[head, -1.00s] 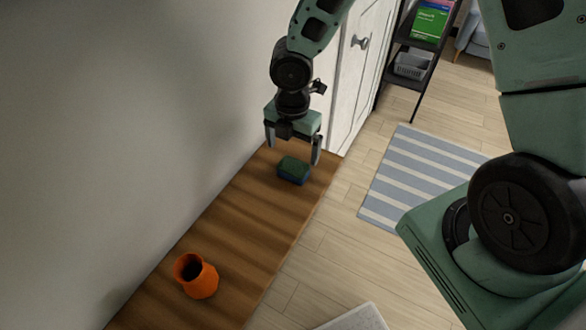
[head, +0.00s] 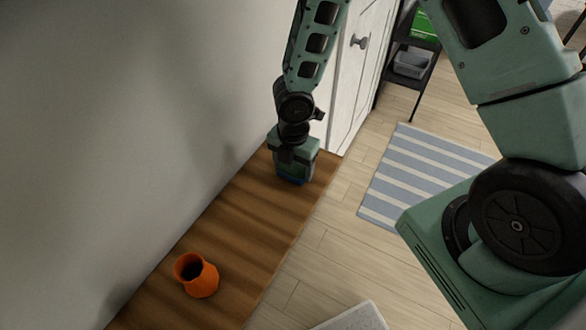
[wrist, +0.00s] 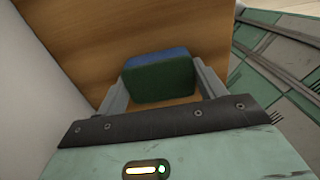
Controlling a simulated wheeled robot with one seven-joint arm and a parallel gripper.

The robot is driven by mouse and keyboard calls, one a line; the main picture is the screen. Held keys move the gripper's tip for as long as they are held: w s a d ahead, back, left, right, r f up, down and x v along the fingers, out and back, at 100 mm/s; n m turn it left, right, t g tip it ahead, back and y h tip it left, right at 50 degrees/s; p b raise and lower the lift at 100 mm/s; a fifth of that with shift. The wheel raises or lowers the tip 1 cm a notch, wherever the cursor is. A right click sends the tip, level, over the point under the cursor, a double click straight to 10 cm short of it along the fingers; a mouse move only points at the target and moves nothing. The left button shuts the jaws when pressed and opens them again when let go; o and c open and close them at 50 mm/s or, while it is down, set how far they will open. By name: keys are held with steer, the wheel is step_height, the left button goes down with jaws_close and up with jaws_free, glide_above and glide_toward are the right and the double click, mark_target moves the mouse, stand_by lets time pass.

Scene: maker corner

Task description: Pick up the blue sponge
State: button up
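The blue sponge (wrist: 158,55) with a dark green top (wrist: 160,82) lies on the wooden bench at its far end. In the head view only a blue strip of the sponge (head: 291,180) shows below my gripper; the rest is hidden. My gripper (wrist: 160,85) points down over the sponge, with one finger on each side of it. In the wrist view the fingers are apart, with small gaps seeming to remain between them and the sponge.
An orange vase (head: 197,275) stands on the near part of the wooden bench (head: 232,240). A wall runs along the left. A white cabinet (head: 350,85) stands just beyond the bench end. A striped rug (head: 420,175) lies on the floor to the right.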

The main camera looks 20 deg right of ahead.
mark_target(293, 166)
steer(key=c, duration=0.4)
steer(key=shift+o, duration=0.2)
step_height(293, 166, up, 10)
steer(key=shift+r, duration=0.1)
steer(key=o, duration=0.3)
steer(key=shift+c, duration=1.2)
